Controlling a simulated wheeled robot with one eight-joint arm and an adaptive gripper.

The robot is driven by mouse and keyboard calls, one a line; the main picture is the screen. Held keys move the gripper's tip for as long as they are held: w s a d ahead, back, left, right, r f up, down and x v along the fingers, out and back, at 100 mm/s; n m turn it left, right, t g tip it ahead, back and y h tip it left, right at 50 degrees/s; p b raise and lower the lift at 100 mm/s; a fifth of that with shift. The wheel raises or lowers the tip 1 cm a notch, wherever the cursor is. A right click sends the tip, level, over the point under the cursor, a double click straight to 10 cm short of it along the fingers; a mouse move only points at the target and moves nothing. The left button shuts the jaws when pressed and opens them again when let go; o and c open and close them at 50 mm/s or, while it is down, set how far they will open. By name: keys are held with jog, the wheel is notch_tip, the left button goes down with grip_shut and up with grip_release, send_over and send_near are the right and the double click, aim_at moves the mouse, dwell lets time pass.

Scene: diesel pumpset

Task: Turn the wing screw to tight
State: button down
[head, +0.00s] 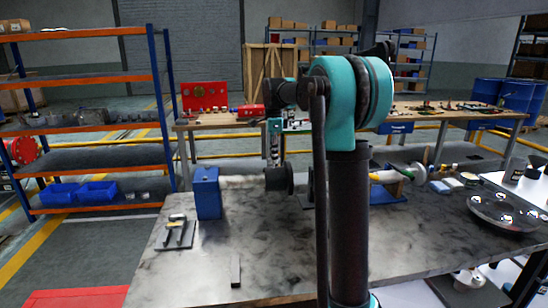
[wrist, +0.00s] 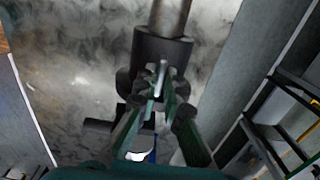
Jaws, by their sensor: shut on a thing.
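In the wrist view the wing screw (wrist: 161,72) is a small, pale metal piece against a dark round collar (wrist: 164,45). A grey metal shaft (wrist: 171,15) runs up from the collar. My gripper (wrist: 157,92) has its dark green fingers closed in on the screw from below in the picture, and it is shut on it. The fingers hide part of the screw, so its turn angle is hard to tell. In the head view my teal and black arm stands in front of the bench's middle, and I cannot make out the screw there.
A grey workbench (head: 270,240) carries a blue box (head: 207,192), a small plate with tools (head: 176,234) and a small grey block (head: 236,270) at left. A round metal tray (head: 505,212) lies at right. The front left of the bench is mostly clear.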

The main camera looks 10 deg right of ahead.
dwell(0.3)
jog(key=c, duration=1.6)
grip_release()
jog(key=shift+c, duration=0.2)
notch_tip(320, 180, up, 12)
